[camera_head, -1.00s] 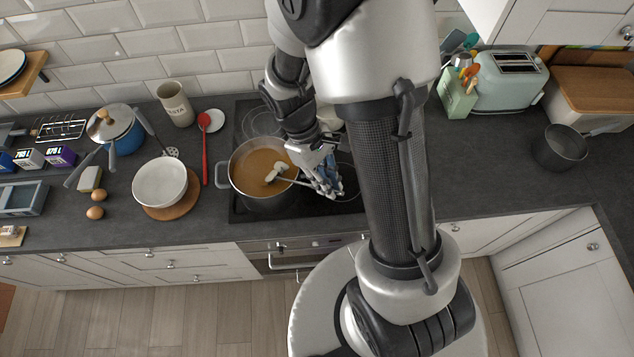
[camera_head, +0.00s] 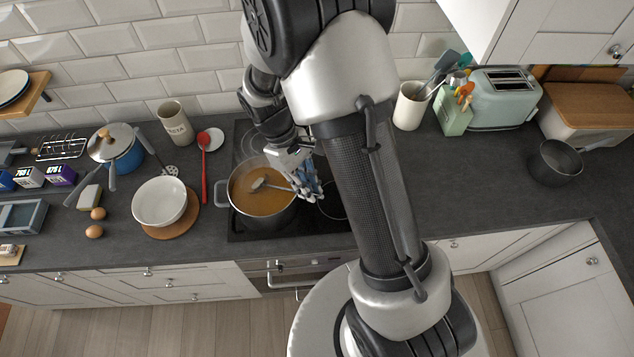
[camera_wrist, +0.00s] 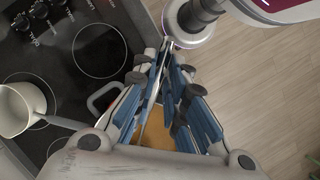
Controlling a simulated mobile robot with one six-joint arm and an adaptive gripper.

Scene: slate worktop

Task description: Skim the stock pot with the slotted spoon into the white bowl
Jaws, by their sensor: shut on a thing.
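The stock pot (camera_head: 263,218) stands on the hob, holding orange-brown stock. My gripper (camera_head: 308,182) is shut on the handle of a long metal spoon (camera_head: 260,183) at the pot's right rim. The spoon's head is at the pot's mouth, over or in the stock; its holes and any load cannot be made out. The wrist view shows my blue-padded fingers (camera_wrist: 166,88) close around the thin handle, with some stock below. The white bowl (camera_head: 159,202) stands left of the pot on a round wooden board (camera_head: 187,220), apart from my gripper. It looks empty.
A red spoon (camera_head: 204,172) lies between bowl and pot. The wrist view shows a white saucepan (camera_wrist: 18,108) on the hob. The worktop right of the hob has free room.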

